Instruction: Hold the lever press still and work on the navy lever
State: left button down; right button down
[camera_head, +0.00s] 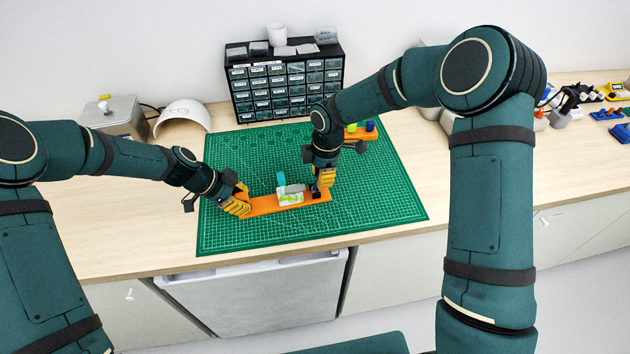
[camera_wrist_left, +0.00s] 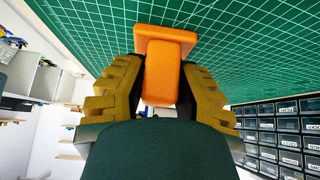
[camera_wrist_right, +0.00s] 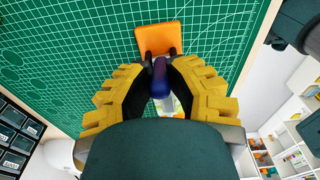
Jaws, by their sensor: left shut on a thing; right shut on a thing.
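The lever press has a long orange base (camera_head: 262,206) lying on the green cutting mat. A white and green labelled body and a teal part (camera_head: 281,180) stand at its middle. My left gripper (camera_head: 240,207) is shut on the orange end of the press; the left wrist view shows an orange block (camera_wrist_left: 161,72) between its fingers. My right gripper (camera_head: 322,186) is at the press's right end. In the right wrist view the navy lever (camera_wrist_right: 160,78) is between its fingers, with an orange base end (camera_wrist_right: 159,38) beyond. The fingers hide part of the lever.
The green cutting mat (camera_head: 375,205) has free room right of the press and in front. An orange holder (camera_head: 355,134) with coloured pieces stands behind my right gripper. A drawer cabinet (camera_head: 285,88) and a white curved shell (camera_head: 183,117) stand at the back.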

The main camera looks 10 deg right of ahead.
jog(key=shift+f, duration=0.15)
jog(key=shift+s+d+f+y, duration=0.1)
jog(key=shift+d+f+y, duration=0.15)
jog(key=shift+d+y, duration=0.35)
jog(key=shift+d+f+y, duration=0.15)
jog(key=shift+y, duration=0.85)
jog(key=shift+d, duration=0.1)
jog(key=shift+d+f+y, duration=0.2)
jog(key=shift+y, duration=0.5)
jog(key=c, duration=1)
grip_release()
